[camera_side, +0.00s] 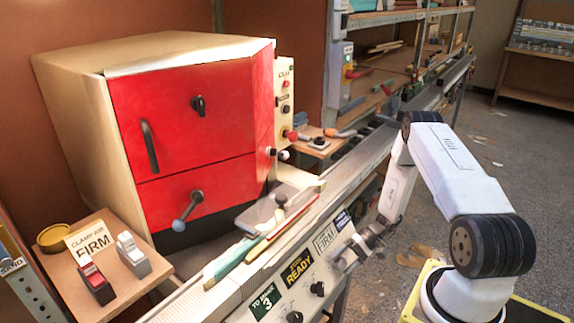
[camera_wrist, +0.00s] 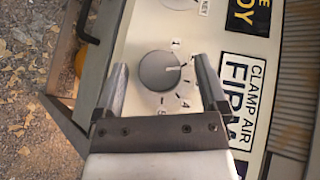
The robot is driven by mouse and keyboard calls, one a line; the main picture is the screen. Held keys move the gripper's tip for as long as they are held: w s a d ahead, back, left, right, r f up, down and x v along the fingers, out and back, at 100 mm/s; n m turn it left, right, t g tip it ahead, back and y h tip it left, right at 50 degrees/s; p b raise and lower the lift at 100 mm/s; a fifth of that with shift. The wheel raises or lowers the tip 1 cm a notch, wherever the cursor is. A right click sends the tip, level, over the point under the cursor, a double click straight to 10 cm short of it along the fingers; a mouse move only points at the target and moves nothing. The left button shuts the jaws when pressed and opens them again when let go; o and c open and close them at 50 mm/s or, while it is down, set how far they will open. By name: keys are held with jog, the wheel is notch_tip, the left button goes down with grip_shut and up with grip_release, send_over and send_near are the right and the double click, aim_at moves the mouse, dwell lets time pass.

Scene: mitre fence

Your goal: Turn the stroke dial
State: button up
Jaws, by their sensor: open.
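A round grey dial (camera_wrist: 158,71) sits on the pale front panel in the wrist view, with numbers around it and a small red mark at its right edge. I cannot read a name on it, so I cannot tell for sure that it is the stroke dial. My gripper (camera_wrist: 162,68) is open, with one finger on each side of the dial and a visible gap to both. Contact depth cannot be told.
Two black knobs (camera_side: 318,288) (camera_side: 295,317) sit farther left on the panel, below the READY sign (camera_side: 297,267). A sign reading "TO MAKE 3" (camera_side: 266,302) is beside them. A red-fronted machine (camera_side: 190,120) stands behind the fence.

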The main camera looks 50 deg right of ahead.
jog(key=v, duration=0.7)
dwell(0.4)
jog(key=s+d+f+n+g+h, duration=0.1)
jog(key=s+f+n+g+h, duration=0.5)
jog(key=s+h, duration=0.45)
jog(key=w+a+r+n+t, duration=0.3)
jog(key=w+a+r+t, duration=0.4)
jog(key=t, duration=0.3)
jog(key=shift+w+a+r+n+h, duration=0.35)
jog(key=shift+w+r+h, duration=0.1)
jog(key=shift+r, duration=0.1)
